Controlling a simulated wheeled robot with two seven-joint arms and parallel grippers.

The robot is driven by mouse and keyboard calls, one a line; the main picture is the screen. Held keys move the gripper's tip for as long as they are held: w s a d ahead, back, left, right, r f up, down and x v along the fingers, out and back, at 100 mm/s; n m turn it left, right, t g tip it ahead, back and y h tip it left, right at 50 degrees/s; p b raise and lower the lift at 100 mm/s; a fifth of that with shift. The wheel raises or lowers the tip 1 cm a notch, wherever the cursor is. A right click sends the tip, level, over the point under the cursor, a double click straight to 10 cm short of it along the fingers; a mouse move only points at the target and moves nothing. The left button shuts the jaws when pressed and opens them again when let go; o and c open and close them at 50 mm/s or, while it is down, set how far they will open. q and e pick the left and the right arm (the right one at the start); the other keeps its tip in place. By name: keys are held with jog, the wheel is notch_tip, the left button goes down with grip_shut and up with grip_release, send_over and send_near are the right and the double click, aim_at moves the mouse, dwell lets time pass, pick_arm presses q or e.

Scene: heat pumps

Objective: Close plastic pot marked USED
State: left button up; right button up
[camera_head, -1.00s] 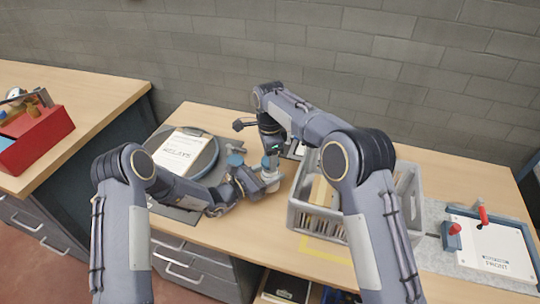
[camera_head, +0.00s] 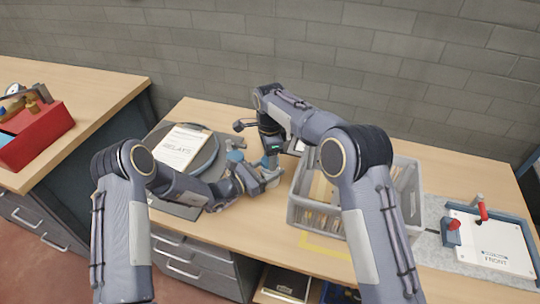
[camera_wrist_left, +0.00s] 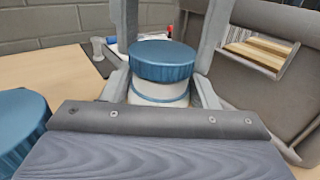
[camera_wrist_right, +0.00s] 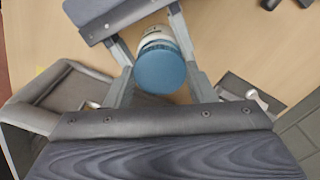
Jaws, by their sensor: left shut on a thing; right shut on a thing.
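A small white pot with a blue lid stands between my two grippers; its lid (camera_wrist_left: 162,62) shows in the left wrist view and from above in the right wrist view (camera_wrist_right: 160,68). My left gripper (camera_head: 268,178) is shut on the white pot body (camera_wrist_left: 158,92) from the side. My right gripper (camera_head: 271,160) comes from above and is shut on the blue lid. The lid sits on top of the body and looks level. I cannot read a mark on this pot. A second blue-lidded pot (camera_head: 235,152) stands just left, also in the left wrist view (camera_wrist_left: 18,125).
A grey crate (camera_head: 300,214) with upright boards stands close on the right. A round grey tray with a paper pad (camera_head: 180,148) lies on the left. A white panel fixture (camera_head: 492,248) is at the far right, a red toolbox (camera_head: 38,135) on the left bench.

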jog(key=shift+f, duration=0.55)
jog(key=o, duration=0.9)
jog(key=shift+o, duration=0.2)
jog(key=shift+r, duration=2.25)
jog(key=shift+c, duration=0.4)
